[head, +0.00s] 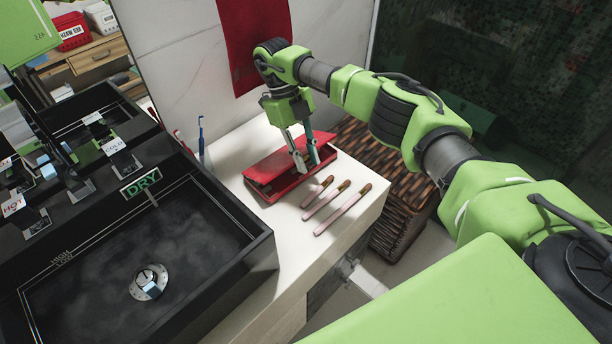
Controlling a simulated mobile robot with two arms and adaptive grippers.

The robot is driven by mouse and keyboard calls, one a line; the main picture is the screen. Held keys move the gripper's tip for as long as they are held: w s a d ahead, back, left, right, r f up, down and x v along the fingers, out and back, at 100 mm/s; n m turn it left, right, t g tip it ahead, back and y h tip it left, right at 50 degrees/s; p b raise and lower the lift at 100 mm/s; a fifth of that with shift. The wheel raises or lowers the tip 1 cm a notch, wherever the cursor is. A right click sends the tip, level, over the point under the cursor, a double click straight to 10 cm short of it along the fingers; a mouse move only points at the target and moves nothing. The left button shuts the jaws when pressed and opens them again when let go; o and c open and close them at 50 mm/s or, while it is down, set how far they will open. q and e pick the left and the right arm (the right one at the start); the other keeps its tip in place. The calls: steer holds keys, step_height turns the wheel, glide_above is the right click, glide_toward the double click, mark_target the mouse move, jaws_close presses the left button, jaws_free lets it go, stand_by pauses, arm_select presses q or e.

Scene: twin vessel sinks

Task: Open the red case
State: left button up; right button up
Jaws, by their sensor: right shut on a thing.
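The red case (270,178) is a long, narrow box lying on the white counter to the right of the black sink. My right gripper (306,164) reaches down to it from above and is shut on the near edge of the red case, toward its right half. The fingers hide part of that edge. My left gripper is not in view.
Three makeup brushes (343,208) lie in front of the case. Toothbrushes (201,135) stand behind the black sink (262,254). A wicker basket (400,215) is below the counter's right edge. A red towel (243,45) hangs behind.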

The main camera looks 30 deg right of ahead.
steer(key=shift+w+a+r+b, duration=0.15)
steer(key=shift+b, duration=0.55)
steer(key=shift+w+r+g+b, duration=0.15)
steer(key=shift+r+g+b, duration=0.15)
steer(key=shift+g, duration=0.2)
steer(key=shift+r, duration=0.15)
steer(key=o, duration=1.8)
steer(key=shift+r, duration=0.1)
